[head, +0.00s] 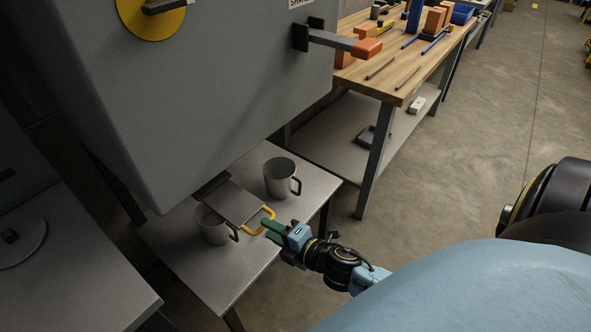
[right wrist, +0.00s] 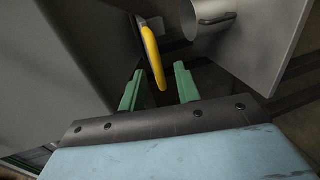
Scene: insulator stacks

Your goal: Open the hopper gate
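The grey hopper (head: 215,90) hangs above a small metal table. Its gate is a flat grey plate (head: 232,203) under the hopper, with a yellow loop handle (head: 259,222) on its near edge. My right gripper (head: 267,229) is at the handle, its green fingers pointing toward it. In the right wrist view the fingers (right wrist: 159,72) are apart, and the yellow handle (right wrist: 152,52) shows between and ahead of their tips. I cannot tell whether they touch it. My left gripper is not in view.
Two grey mugs stand on the metal table (head: 250,270): one (head: 280,180) behind the plate, one (head: 212,228) at its left. A wooden workbench (head: 400,75) holds tools and blocks. Open floor lies right.

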